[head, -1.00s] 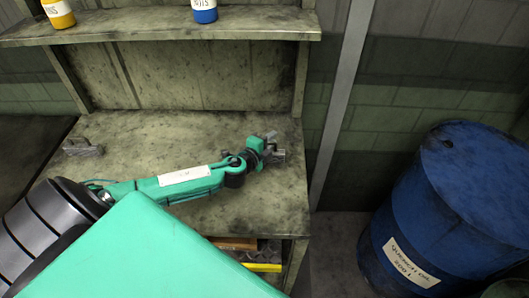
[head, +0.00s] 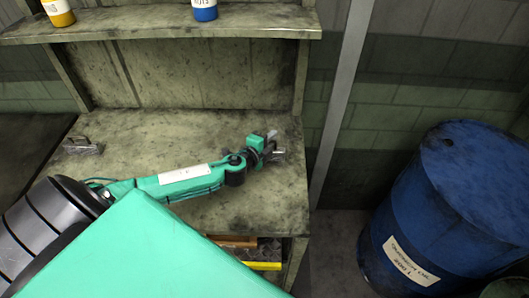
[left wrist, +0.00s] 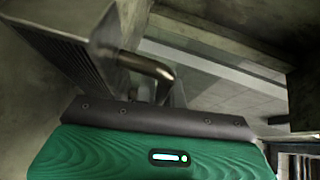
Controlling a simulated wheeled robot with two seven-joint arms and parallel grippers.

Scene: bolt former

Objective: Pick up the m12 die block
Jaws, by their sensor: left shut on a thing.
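My left gripper (head: 273,145) is at the right part of the bench top, shut on a small grey metal thing, which I take to be the m12 die block. In the left wrist view a bent bronze-coloured handle (left wrist: 148,66) shows between the fingers, beside a grey ribbed surface at the left. The fingers hide most of the held thing, and I can read no size mark on it. A second grey block (head: 82,146) with a small handle lies on the bench at the left. My right gripper is not in view.
The worn metal bench (head: 150,128) is otherwise clear. A shelf (head: 150,28) above it holds a yellow container (head: 58,12) and a blue container (head: 204,10). A blue drum (head: 445,200) stands on the floor at the right, beyond a metal post (head: 340,100).

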